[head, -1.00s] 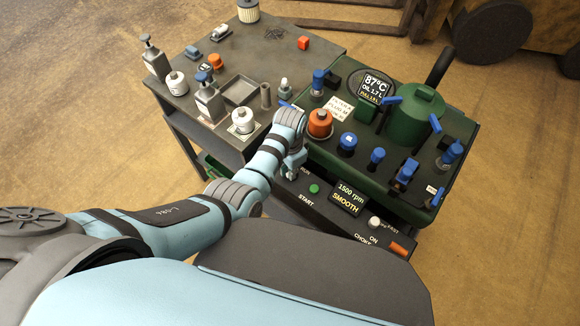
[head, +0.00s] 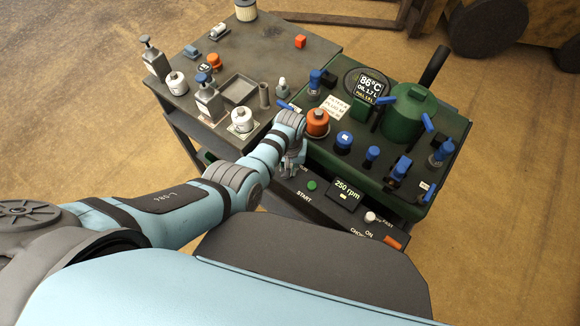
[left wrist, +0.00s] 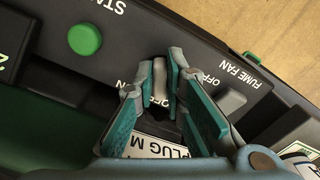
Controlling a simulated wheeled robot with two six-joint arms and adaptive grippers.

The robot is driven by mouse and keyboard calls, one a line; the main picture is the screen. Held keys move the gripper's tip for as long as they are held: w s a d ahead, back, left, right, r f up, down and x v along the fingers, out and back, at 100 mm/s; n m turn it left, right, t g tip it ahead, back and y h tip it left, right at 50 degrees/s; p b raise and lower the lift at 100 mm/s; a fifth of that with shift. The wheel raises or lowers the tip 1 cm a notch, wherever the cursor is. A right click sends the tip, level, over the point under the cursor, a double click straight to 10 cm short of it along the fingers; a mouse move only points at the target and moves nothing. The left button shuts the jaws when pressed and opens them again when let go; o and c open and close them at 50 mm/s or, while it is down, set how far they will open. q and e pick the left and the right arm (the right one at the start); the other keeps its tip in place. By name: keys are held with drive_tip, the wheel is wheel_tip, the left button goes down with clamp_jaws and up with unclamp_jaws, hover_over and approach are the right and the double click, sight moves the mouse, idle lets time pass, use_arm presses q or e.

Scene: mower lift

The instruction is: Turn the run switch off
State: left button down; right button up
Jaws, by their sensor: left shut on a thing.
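The run switch (left wrist: 160,80) shows in the left wrist view as a small grey lever on the dark panel, between my left fingertips. My left gripper (left wrist: 162,72) is shut on it, with its teal-padded fingers on either side. OFF lettering shows near the fingers, and part of a word ending in N is at their left. Which way the lever leans is hard to tell. In the head view my left gripper (head: 291,165) reaches down to the panel's left end and hides the switch. The rpm display (head: 345,193) reads 250 rpm. My right gripper is out of view.
The green START button (head: 312,186) is right of my left gripper. The fume fan switch (left wrist: 231,100) is close by in the wrist view. The green machine (head: 400,115) carries blue-handled parts and an orange cap (head: 317,122). A grey cart (head: 275,65) holds bottles.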

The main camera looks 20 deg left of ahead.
use_arm(q)
drive_tip(key=shift+n, duration=0.3)
drive_tip(key=c, duration=1.7)
unclamp_jaws()
drive_tip(key=shift+o, duration=0.2)
drive_tip(key=shift+r, duration=0.1)
wheel_tip(320, 180, up, 12)
